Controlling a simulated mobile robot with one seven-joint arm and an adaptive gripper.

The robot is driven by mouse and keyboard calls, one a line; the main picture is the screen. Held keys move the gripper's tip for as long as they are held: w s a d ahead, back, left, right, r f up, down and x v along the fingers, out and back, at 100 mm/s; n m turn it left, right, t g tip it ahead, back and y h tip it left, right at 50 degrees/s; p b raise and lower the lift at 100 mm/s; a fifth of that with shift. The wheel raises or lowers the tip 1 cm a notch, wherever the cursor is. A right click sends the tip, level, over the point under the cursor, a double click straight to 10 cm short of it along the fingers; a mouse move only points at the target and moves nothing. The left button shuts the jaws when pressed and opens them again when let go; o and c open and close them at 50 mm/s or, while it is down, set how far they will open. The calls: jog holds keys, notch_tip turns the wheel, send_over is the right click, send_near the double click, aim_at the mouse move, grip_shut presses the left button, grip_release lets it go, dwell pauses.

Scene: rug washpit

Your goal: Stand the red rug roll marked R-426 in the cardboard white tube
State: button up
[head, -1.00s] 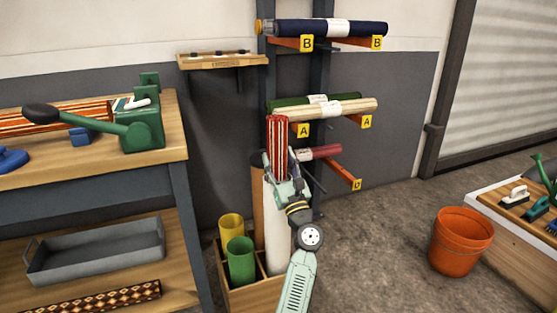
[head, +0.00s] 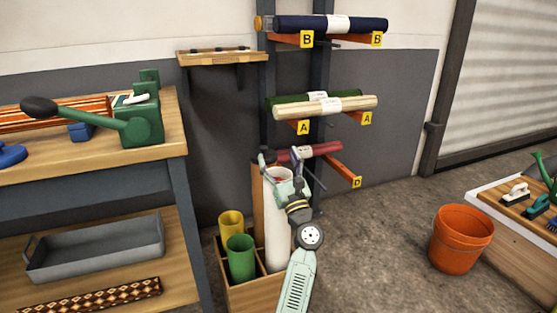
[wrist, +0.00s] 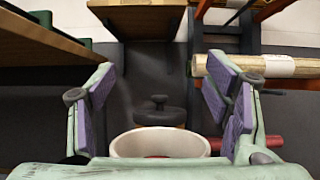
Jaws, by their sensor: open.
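The cardboard white tube (head: 278,230) stands upright in a wooden divided bin; its round mouth (wrist: 158,133) is between and below my fingers in the wrist view. A little red (wrist: 157,156) shows inside the mouth, most of it hidden by the tube wall. The red-and-white striped roll seen earlier no longer stands above the rim. My gripper (head: 280,177) is open at the tube's top, with nothing between its pads in the wrist view (wrist: 160,98). A dark red roll with a white label (head: 303,153) lies on the lowest rack arm, marked D. No R-426 mark is readable.
Yellow (head: 231,223) and green (head: 240,260) tubes share the bin (head: 258,294). A brown tube (head: 257,195) stands behind the white one. Rack arms hold other rolls above. A workbench (head: 170,160) is left; an orange bucket (head: 461,240) stands right on clear floor.

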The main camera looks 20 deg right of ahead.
jog(key=shift+f, duration=0.2)
jog(key=shift+s+f, duration=0.2)
jog(key=shift+s, duration=0.15)
jog(key=v, duration=0.6)
jog(key=shift+s, duration=0.3)
dwell(0.3)
